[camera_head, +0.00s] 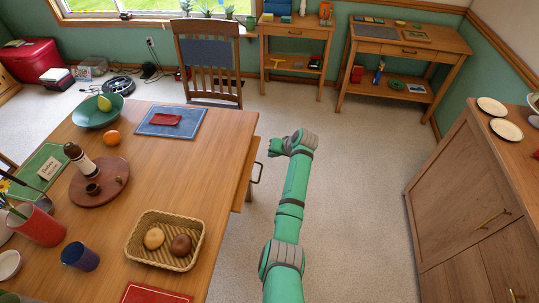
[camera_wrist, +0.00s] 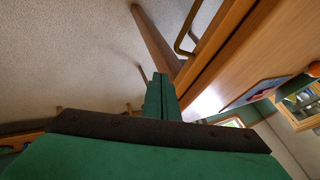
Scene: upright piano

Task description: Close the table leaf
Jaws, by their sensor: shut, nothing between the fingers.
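The wooden dining table (camera_head: 215,135) fills the left of the head view. A wooden leaf (camera_head: 246,187) shows as a strip just below the tabletop's right edge, sticking out slightly. A metal handle (camera_head: 259,172) is on its outer side. In the wrist view, the leaf's edge (camera_wrist: 215,42) and the handle (camera_wrist: 184,36) show at upper right, beyond the fingers. My gripper (camera_head: 273,147) is beside the table's right edge, past the handle toward the chair, and apart from it. In the wrist view my gripper (camera_wrist: 160,93) is shut and empty.
A wooden chair (camera_head: 208,65) stands at the table's far end. A basket (camera_head: 136,240) with two round items, a tray (camera_head: 78,190) and a blue mat (camera_head: 150,115) lie on the table. A wooden cabinet (camera_head: 450,205) stands at right. The carpet between is clear.

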